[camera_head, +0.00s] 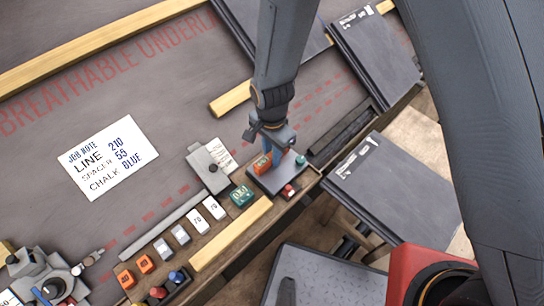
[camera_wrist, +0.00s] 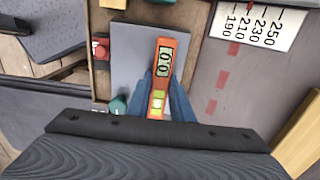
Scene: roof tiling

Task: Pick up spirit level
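The spirit level is a small orange bar with dark digits and a yellow-green vial, lying over a grey plate (camera_wrist: 128,68). It shows in the wrist view (camera_wrist: 161,88) and in the head view (camera_head: 262,164). My gripper (camera_wrist: 164,90) points down with its blue fingers on both sides of the level, and both seem to touch it. In the head view my gripper (camera_head: 270,152) is over the same plate, partly hiding it. No clear gap shows between level and plate.
A red piece (camera_wrist: 101,49) and a teal knob (camera_wrist: 118,105) are close beside the level. Wooden battens (camera_head: 232,234) edge the work. Dark slates (camera_head: 392,188) lie at right.

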